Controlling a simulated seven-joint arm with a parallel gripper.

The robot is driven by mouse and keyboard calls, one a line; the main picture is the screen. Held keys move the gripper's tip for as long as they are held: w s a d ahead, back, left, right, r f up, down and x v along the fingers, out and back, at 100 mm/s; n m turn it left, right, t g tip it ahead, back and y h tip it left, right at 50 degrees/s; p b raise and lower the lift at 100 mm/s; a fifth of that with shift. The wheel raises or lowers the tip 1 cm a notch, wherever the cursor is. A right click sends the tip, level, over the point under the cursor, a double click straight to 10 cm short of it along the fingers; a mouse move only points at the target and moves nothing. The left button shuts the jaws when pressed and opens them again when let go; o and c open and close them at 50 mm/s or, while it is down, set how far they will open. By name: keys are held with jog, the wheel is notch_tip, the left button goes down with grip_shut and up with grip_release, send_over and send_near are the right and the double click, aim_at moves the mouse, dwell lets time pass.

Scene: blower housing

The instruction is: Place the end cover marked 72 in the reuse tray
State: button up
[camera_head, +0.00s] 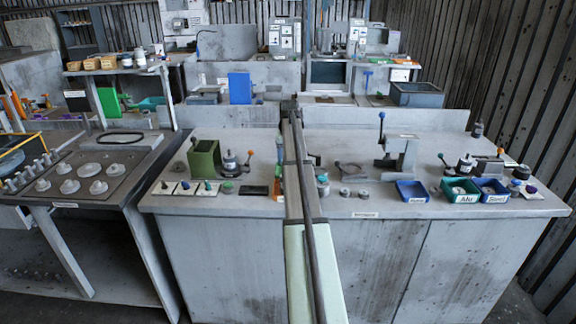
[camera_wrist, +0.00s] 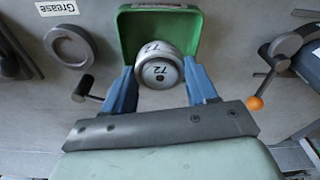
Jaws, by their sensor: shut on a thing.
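In the wrist view my gripper (camera_wrist: 160,82) has its blue fingers on either side of a round, pale metal end cover (camera_wrist: 158,72) marked 72. The number shows on its near face and again on its upper part. The cover overlaps the opening of a green open container (camera_wrist: 190,50); I cannot tell whether it is above the container or partly inside. No reuse label is readable on this container. In the head view my arm hides the cover, and my fingertips are not clearly seen. A green box (camera_head: 205,160) stands on the bench to the left of my arm.
A grey ring (camera_wrist: 70,46) and a "Grease" label (camera_wrist: 56,8) lie left of the green container. A clamp handle with an orange knob (camera_wrist: 255,103) is close on the right. In the head view, labelled blue trays (camera_head: 461,192) stand at the bench's right.

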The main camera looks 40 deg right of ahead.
jog(key=shift+f, duration=1.75)
jog(key=shift+f, duration=0.1)
jog(key=o, duration=0.8)
jog(key=r, duration=0.8)
jog(key=s+r, duration=0.1)
jog(key=r, duration=0.3)
jog(key=shift+s+a, duration=0.1)
jog(key=shift+a, duration=0.3)
